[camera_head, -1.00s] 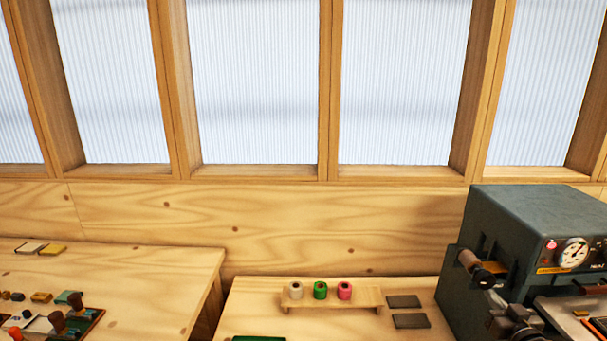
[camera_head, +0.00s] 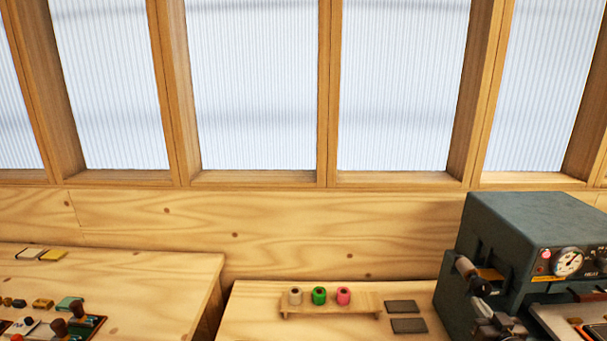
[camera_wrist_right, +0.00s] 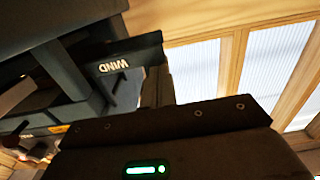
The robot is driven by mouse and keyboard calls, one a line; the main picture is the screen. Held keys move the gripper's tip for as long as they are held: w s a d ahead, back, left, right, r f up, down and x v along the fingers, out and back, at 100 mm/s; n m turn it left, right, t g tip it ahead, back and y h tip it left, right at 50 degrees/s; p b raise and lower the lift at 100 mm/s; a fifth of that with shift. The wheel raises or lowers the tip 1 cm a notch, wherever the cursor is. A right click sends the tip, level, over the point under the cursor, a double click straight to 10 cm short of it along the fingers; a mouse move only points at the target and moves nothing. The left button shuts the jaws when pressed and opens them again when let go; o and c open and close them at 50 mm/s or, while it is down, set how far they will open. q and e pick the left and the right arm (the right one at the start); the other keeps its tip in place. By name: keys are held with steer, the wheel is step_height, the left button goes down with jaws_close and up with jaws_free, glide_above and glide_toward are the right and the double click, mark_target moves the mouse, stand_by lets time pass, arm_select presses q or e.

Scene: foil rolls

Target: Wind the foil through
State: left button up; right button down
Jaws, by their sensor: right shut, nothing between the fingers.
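The grey-green foil machine (camera_head: 525,230) stands at the right in the head view, with a dial and a small red light on its front. On its left side are a dark-ended spindle (camera_head: 468,270) and more dark round parts below. In the right wrist view a black plate marked WIND (camera_wrist_right: 115,66) shows upside down against the dark machine. My right gripper (camera_wrist_right: 157,85) is shut and empty beside that plate; I cannot tell whether they touch. Its dark body with a green light fills the lower part. My left gripper is not in view.
A small wooden stand (camera_head: 330,305) holds a cream roll (camera_head: 295,296), a green roll (camera_head: 319,296) and a pink roll (camera_head: 343,296). Two dark flat pads (camera_head: 405,316) lie beside it. The left bench (camera_head: 150,285) carries several small items. Framed windows stand behind.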

steer(key=shift+f, duration=0.25)
steer(key=s+p, duration=0.3)
steer(key=s, duration=0.3)
stand_by(0.4)
steer(key=shift+a+f, duration=0.1)
